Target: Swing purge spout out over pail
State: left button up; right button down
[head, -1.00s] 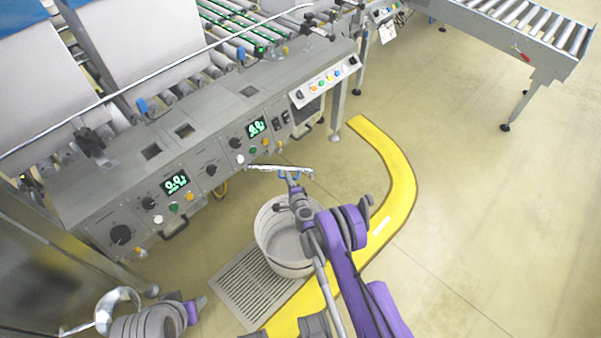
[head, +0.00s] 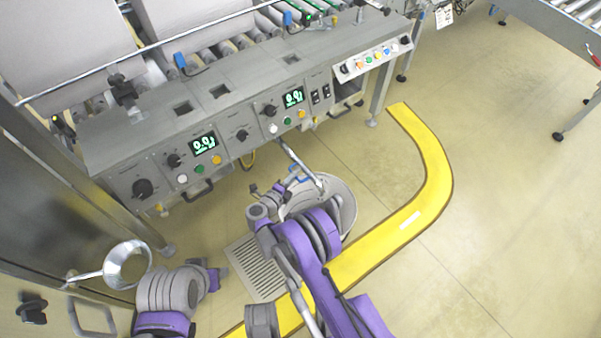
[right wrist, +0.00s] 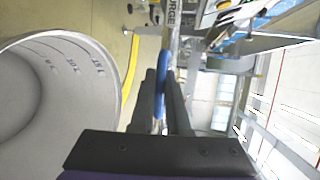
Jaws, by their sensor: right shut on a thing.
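The purge spout (head: 300,164) is a thin metal tube that comes out from the machine front and slants down to the right, its free end over the pail (head: 345,205). The pail is a pale round bucket on the floor, partly hidden by my right arm. My right gripper (head: 292,184) is shut on the spout's blue grip (head: 301,180). In the right wrist view the blue grip (right wrist: 163,85) sits between the dark fingers, with the spout's lettering above and the pail (right wrist: 60,95) to the left. My left gripper (head: 214,279) is low at the left; its fingers are unclear.
A floor grate (head: 256,270) lies left of the pail. A yellow floor strip (head: 432,165) curves round to the right. The machine's control panel (head: 235,140) stands behind. A metal funnel-like part (head: 127,264) is at left. Open floor lies at right.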

jog(key=shift+a, duration=0.4)
jog(key=shift+s, duration=0.1)
jog(key=c, duration=0.9)
grip_release()
jog(key=p+v, duration=0.1)
jog(key=v, duration=0.9)
jog(key=shift+s+a, duration=0.25)
jog(key=shift+a, duration=0.05)
